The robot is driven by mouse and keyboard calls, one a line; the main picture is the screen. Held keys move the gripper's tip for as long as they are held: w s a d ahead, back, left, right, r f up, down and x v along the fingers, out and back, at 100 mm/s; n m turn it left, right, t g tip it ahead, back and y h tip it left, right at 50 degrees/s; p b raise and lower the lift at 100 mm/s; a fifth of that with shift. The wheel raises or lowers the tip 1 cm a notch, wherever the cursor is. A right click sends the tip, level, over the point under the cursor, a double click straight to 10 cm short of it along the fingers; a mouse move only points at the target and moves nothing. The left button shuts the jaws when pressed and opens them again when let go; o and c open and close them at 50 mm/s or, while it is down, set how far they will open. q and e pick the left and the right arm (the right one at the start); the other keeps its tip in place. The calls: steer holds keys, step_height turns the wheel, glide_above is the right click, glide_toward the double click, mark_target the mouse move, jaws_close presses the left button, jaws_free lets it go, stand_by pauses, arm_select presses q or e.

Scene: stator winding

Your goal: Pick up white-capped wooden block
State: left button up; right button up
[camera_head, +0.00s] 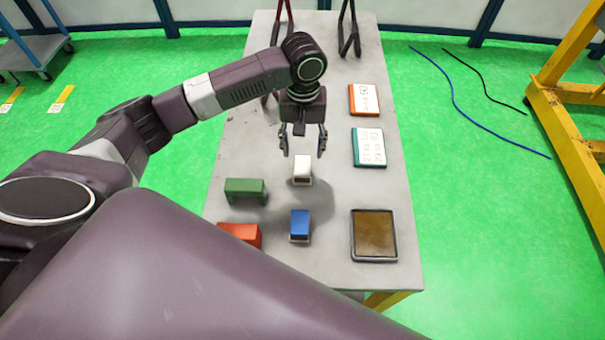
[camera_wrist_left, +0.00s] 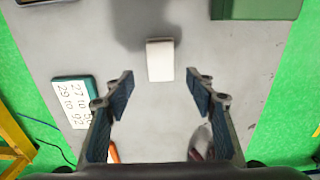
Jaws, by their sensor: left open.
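The white-capped wooden block (camera_head: 302,170) stands on the grey table, near the middle, in the head view. In the left wrist view the white block (camera_wrist_left: 160,60) shows ahead of the fingers, between their lines and apart from both. My left gripper (camera_head: 304,152) is open and empty, above and just behind the block in the head view. Its two fingers (camera_wrist_left: 160,92) also show in the left wrist view with a wide gap. My right gripper is in neither view.
A green block (camera_head: 246,190) lies left of the white one. A blue block (camera_head: 299,225) and a red block (camera_head: 243,233) are nearer. A brown tray (camera_head: 374,236), a teal-edged card (camera_head: 369,147) and an orange-edged card (camera_head: 364,99) lie along the right side.

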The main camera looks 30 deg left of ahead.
mark_target(302, 165)
arm_select(q)
steer(key=shift+s+f, duration=0.1)
steer(key=shift+f, duration=0.8)
steer(key=f, duration=0.2)
steer(key=f+p, duration=0.1)
steer(key=f, duration=0.3)
steer(key=shift+s+d+p, duration=0.1)
steer(key=shift+s+p, duration=0.15)
steer(key=shift+p, duration=0.15)
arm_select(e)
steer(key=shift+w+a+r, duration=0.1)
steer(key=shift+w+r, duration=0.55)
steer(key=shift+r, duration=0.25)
arm_select(q)
steer(key=shift+r, duration=0.1)
steer(key=shift+c, duration=0.7)
steer(key=c, duration=1.1)
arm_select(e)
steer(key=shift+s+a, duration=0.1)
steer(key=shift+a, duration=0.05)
arm_select(q)
steer(key=shift+r, duration=0.1)
step_height(302, 165, up, 20)
steer(key=shift+f+b, duration=0.1)
steer(key=shift+b, duration=0.75)
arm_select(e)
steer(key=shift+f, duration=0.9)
